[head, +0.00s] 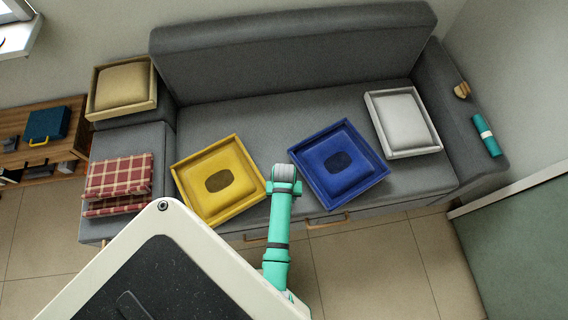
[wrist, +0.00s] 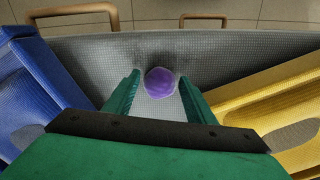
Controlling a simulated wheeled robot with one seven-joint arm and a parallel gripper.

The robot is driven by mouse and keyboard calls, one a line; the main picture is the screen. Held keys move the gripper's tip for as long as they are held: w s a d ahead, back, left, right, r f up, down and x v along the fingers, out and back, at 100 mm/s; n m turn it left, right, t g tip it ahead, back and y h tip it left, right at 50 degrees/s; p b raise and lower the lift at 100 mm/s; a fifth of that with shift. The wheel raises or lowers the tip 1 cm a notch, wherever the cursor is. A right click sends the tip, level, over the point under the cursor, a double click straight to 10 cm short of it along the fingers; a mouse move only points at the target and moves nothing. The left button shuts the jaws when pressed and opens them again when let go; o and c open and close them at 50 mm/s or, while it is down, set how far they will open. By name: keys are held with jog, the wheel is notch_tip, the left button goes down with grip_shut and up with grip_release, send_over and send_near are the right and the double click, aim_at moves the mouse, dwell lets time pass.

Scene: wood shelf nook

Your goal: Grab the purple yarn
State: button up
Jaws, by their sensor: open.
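The purple yarn (wrist: 160,83) is a small round ball on the grey sofa seat, near its front edge, in the wrist view. My gripper (wrist: 158,88) is open, with one green finger on each side of the yarn. The yarn shows in the gap at the fingertips. I cannot tell whether either finger touches it. In the head view my gripper (head: 285,174) is over the seat between the yellow and blue trays, and the yarn is hidden there behind my arm.
A yellow tray (head: 182,184) and a blue tray (head: 378,166) flank my gripper closely; the wrist view shows the blue tray (wrist: 35,75) left and yellow tray (wrist: 275,95) right. A white tray (head: 436,146) stands farther right. The seat (head: 240,120) behind is clear.

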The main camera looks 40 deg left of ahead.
jog(key=c, duration=0.8)
